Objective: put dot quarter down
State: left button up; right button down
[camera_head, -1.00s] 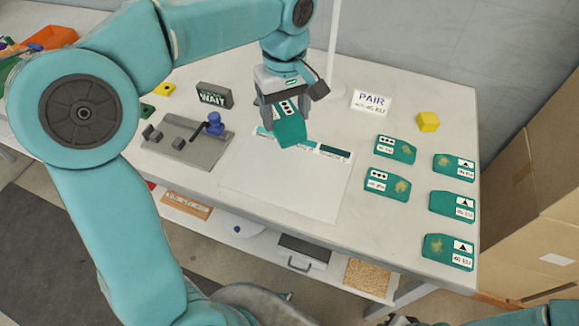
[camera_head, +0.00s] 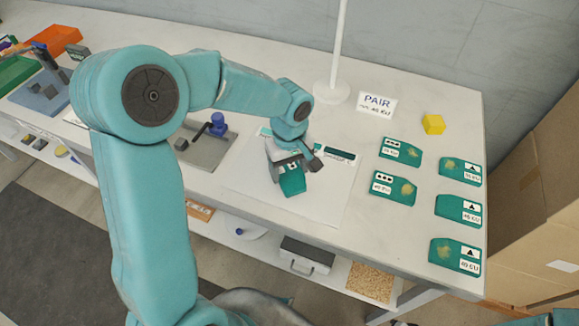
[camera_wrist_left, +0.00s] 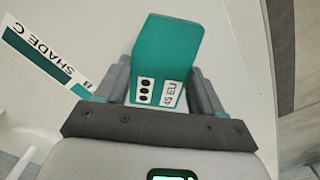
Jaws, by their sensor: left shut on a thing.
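My left gripper (camera_head: 287,167) is shut on a teal dot quarter (camera_head: 292,183), over the white sheet (camera_head: 318,200) on the table. In the left wrist view the dot quarter (camera_wrist_left: 165,55) sits between the two fingers, with a three-dot label and a size label near the gripper. I cannot tell whether it touches the sheet. Two more dot quarters, a far one (camera_head: 401,152) and a near one (camera_head: 391,192), lie to the right of the sheet. Triangle quarters lie in a column beyond: far (camera_head: 450,165), middle (camera_head: 448,204), near (camera_head: 444,252). My right gripper is not in view.
A PAIR sign (camera_head: 377,102) and a yellow cube (camera_head: 433,124) stand behind the quarters. A white pole (camera_head: 335,60) rises behind the sheet. A grey press with a blue knob (camera_head: 217,122) is left of the sheet. Shade strips (camera_wrist_left: 45,57) line the sheet's edge.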

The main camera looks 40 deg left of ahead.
aim_at(290, 173)
pick_arm(q)
jog(key=shift+s+r, duration=0.1)
jog(key=shift+d+f, duration=0.1)
jog(key=shift+f, duration=0.1)
jog(key=o, duration=1)
jog(key=shift+r, duration=0.1)
jog(key=shift+r, duration=0.3)
notch_tip(290, 173, up, 12)
jog(key=shift+f+p, duration=0.15)
jog(key=shift+p, duration=0.2)
